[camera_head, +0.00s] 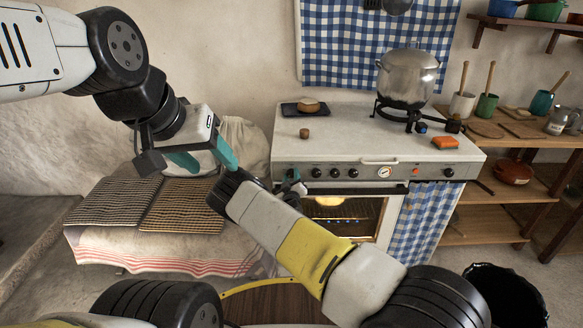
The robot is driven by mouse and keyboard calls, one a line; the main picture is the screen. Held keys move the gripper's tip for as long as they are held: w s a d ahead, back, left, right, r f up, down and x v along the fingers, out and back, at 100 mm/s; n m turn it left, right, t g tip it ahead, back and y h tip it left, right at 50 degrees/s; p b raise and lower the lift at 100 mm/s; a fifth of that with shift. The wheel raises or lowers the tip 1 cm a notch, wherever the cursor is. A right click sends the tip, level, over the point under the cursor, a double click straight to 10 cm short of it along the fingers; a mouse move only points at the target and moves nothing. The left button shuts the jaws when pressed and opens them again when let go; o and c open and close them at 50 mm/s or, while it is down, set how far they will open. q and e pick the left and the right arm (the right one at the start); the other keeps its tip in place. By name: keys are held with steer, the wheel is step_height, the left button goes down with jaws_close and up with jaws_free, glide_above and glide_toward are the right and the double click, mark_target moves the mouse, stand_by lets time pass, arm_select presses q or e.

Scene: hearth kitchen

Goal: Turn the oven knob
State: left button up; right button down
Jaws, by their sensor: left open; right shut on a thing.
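The stove (325,140) stands ahead with a row of black knobs (335,172) along its front panel, a round dial (384,171) and a red button. My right gripper (292,176) is at the left end of this panel, shut on what seems to be the leftmost oven knob. The knob itself is mostly hidden by the gripper and arm. My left gripper (205,160) is open and empty, with teal fingers apart, in the air left of the stove. The oven window (345,215) below glows, partly covered by my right arm.
A pot (407,78) stands on a burner on the stove top. A small dark board (303,108) with a round item and an orange block (444,142) lie there too. A cloth-covered bench (105,245) is at left, shelves (490,200) at right, a black bin (505,295) at lower right.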

steer(key=n, duration=0.5)
steer(key=shift+n, duration=0.3)
stand_by(0.4)
steer(key=c, duration=0.9)
jaws_free()
steer(key=shift+c, duration=0.2)
steer(key=s, duration=0.7)
steer(key=shift+s, duration=0.4)
steer(key=shift+f, duration=0.1)
